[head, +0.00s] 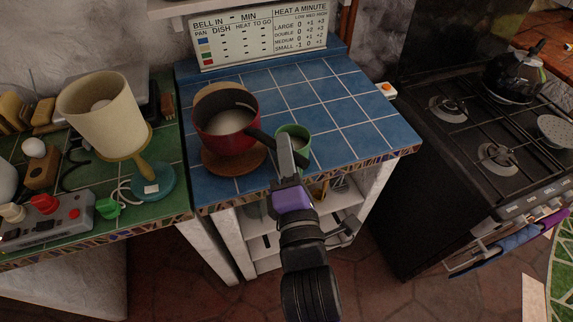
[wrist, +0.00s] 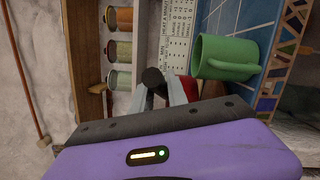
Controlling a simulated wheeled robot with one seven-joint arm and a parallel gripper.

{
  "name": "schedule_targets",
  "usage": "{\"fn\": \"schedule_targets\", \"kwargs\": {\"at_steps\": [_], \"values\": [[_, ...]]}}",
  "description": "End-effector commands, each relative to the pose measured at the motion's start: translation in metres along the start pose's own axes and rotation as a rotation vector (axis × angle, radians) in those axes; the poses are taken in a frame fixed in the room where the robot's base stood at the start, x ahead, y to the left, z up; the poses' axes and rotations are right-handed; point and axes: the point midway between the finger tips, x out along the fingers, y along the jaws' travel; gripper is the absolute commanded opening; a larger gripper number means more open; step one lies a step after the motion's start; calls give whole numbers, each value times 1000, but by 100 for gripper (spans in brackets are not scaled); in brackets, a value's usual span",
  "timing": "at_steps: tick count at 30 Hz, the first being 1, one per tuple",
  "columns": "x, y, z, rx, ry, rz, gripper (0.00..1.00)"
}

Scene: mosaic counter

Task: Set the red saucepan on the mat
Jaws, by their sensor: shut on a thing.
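The red saucepan (head: 212,143) has pale contents and a dark handle pointing to the lower right. It appears upright over the round brown mat (head: 236,167) on the blue tiled counter; the mat's front edge shows below it. I cannot tell whether the pan touches the mat. My gripper (head: 286,150) is shut on the saucepan's handle. In the wrist view the fingers (wrist: 170,92) close around the dark handle (wrist: 153,77), with a bit of red pan behind them.
A green mug (head: 300,131) stands close beside the handle and my gripper; it also shows in the wrist view (wrist: 222,60). A tan round piece (head: 213,90) lies behind the pan. The blue counter (head: 345,105) is clear at right. A stove (head: 470,130) stands further right.

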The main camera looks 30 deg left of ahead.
Motion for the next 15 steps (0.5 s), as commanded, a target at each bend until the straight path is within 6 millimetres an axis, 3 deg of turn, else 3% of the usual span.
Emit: {"fn": "schedule_targets", "kwargs": {"at_steps": [5, 15], "values": [[0, -4, -2, 4, -1, 9, 0], [-3, -40, -13, 3, -1, 9, 0]]}}
